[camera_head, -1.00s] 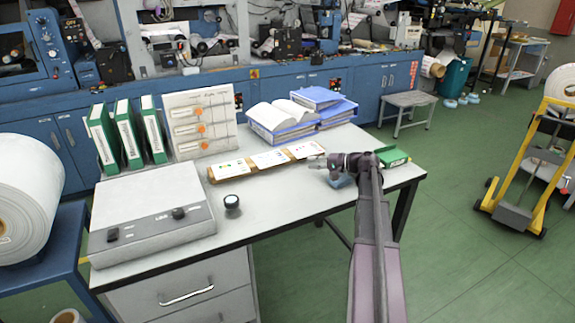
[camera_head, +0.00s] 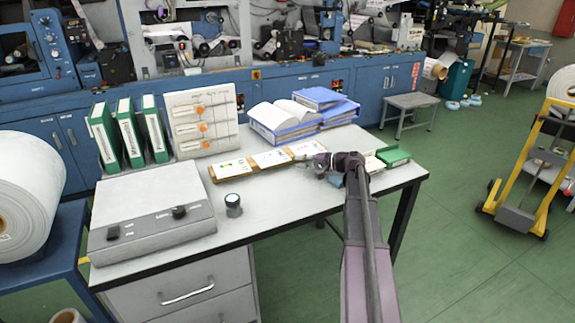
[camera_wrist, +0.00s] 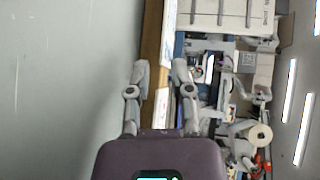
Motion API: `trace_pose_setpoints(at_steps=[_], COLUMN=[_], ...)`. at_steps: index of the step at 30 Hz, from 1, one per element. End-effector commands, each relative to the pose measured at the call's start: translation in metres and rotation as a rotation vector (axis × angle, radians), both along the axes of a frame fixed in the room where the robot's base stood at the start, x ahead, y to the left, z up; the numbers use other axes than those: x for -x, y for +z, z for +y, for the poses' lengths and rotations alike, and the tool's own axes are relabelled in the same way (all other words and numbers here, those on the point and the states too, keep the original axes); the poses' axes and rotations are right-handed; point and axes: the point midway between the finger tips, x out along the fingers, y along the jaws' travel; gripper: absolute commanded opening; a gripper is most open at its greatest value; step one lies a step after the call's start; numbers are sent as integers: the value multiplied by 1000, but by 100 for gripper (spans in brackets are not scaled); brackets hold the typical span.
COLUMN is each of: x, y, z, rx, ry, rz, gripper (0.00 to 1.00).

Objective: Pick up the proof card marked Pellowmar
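Three white cards stand in a row on a wooden rack (camera_head: 219,179) on the desk: the left card (camera_head: 233,168), the middle card (camera_head: 270,159) and the right card (camera_head: 303,148). Their print is too small to read, so I cannot tell which is marked Pellowmar. My gripper (camera_head: 318,162) is at the rack's right end, just in front of the right card and partly covering that area. In the wrist view my gripper (camera_wrist: 161,76) is open. The wooden rack (camera_wrist: 151,45) and white card edges (camera_wrist: 161,108) show beyond and between the fingers; contact is unclear.
A grey control box (camera_head: 150,212), a small dark-banded jar (camera_head: 233,205), green binders (camera_head: 130,138), an upright panel (camera_head: 203,120) and blue binders (camera_head: 275,125) share the desk. A green box (camera_head: 393,156) is right of my arm.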

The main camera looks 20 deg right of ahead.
Motion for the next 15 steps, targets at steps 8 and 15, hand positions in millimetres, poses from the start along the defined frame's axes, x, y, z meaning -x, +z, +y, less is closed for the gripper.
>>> trace_pose_setpoints(at_steps=[8, 15], x=[-19, -26], y=[-6, -8], z=[19, 27], rx=[1, 0], ry=[0, -1], rz=[-1, 0], gripper=[29, 29])
